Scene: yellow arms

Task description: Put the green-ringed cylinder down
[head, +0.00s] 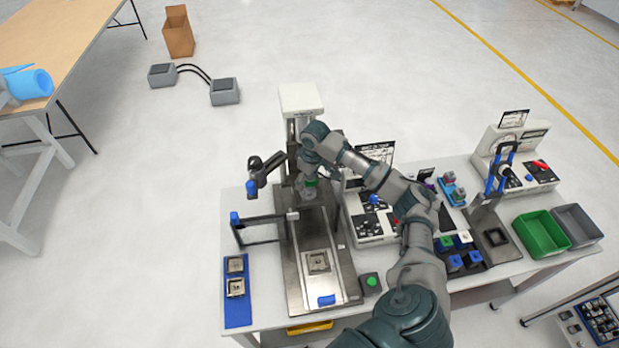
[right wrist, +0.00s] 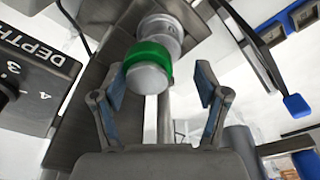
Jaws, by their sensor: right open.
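The green-ringed cylinder (right wrist: 149,66) is a pale metal piece with a bright green band, in the upper middle of the right wrist view. Its near round end lies between the open fingertips of my right gripper (right wrist: 160,84), with a visible gap to the right finger; contact on the left is unclear. In the head view my right arm reaches over the table to the press-like machine, and the green band (head: 311,183) shows small below my right gripper. What supports the cylinder's far end is unclear. My left gripper is not in view.
The machine's steel bed (head: 322,283) holds a square metal part (head: 319,263). A blue-tipped lever (head: 252,187) juts out left of the machine. A blue mat (head: 238,313) with two metal parts lies front left. A control box (head: 372,225) and a green bin (head: 541,235) stand right.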

